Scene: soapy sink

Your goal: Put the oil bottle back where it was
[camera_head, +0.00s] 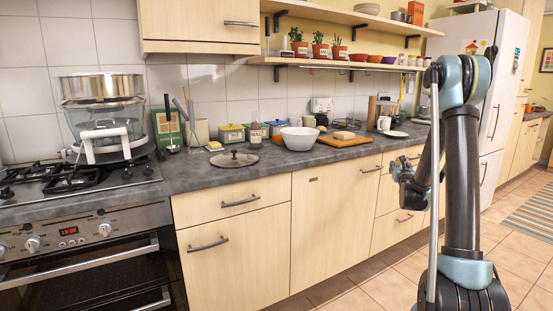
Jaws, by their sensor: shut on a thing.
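My gripper (404,172) shows small and dark beside my arm on the right, in front of the lower cabinets and past the counter's front edge. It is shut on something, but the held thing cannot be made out. I cannot pick out the oil bottle for certain in this view. A small dark-topped container (255,134) stands on the counter by the wall; it is too small to identify.
The grey counter (200,178) holds a pot lid (233,159), a white bowl (299,138) and a cutting board (338,141). A steamer pot (104,118) stands on the stove at left. Potted plants line the wall shelf (345,64). Floor tiles (380,285) are clear.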

